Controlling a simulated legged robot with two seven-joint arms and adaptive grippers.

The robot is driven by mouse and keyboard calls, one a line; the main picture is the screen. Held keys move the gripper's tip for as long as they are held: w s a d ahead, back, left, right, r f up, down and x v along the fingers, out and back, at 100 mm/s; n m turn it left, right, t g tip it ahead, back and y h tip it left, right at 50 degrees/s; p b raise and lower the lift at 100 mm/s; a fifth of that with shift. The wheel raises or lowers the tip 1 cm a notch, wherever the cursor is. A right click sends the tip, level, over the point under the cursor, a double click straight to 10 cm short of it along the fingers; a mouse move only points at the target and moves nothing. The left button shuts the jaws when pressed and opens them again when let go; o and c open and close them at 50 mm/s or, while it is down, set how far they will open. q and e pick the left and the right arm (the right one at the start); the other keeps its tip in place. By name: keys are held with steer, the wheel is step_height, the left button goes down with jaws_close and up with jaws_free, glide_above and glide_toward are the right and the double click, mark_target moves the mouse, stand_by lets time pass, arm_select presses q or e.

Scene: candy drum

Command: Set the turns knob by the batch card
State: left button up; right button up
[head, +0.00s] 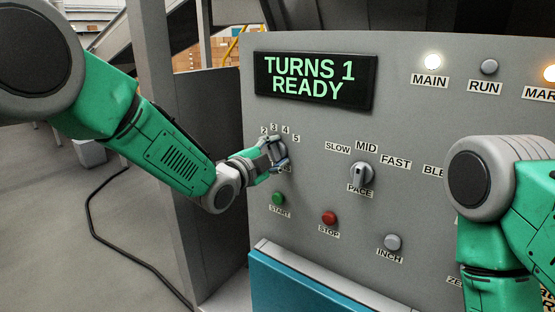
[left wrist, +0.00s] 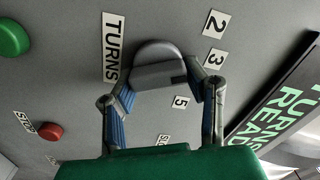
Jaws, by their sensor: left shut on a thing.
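The turns knob (left wrist: 157,53) is a grey round knob with a ridge, on the grey control panel above the TURNS label (head: 284,169). My left gripper (left wrist: 163,82) has a finger on each side of the knob and is shut on it. In the head view my left gripper (head: 270,158) covers most of the knob. The numbers 2, 3, 4 and 5 show around it; the 1 is hidden. The display (head: 315,80) reads TURNS 1 READY in green. The knob's exact pointing is hard to tell. No batch card is recognisable in view. My right gripper is out of view.
Below the knob are a green START button (head: 278,198) and a red STOP button (head: 329,218). The PACE knob (head: 360,174) stands to the right, with the INCH button (head: 393,242) below. The MAIN lamp (head: 432,61) is lit. My right arm covers the panel's right side.

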arm_select(q)
steer(key=shift+f+m+b, duration=0.45)
steer(key=shift+m+b, duration=0.4)
steer(key=shift+m, duration=0.15)
steer(key=shift+s, duration=0.1)
steer(key=o, duration=0.9)
steer(key=shift+o, duration=1.4)
steer(key=shift+a, duration=0.1)
steer(key=shift+r, duration=0.1)
steer(key=shift+r, duration=0.1)
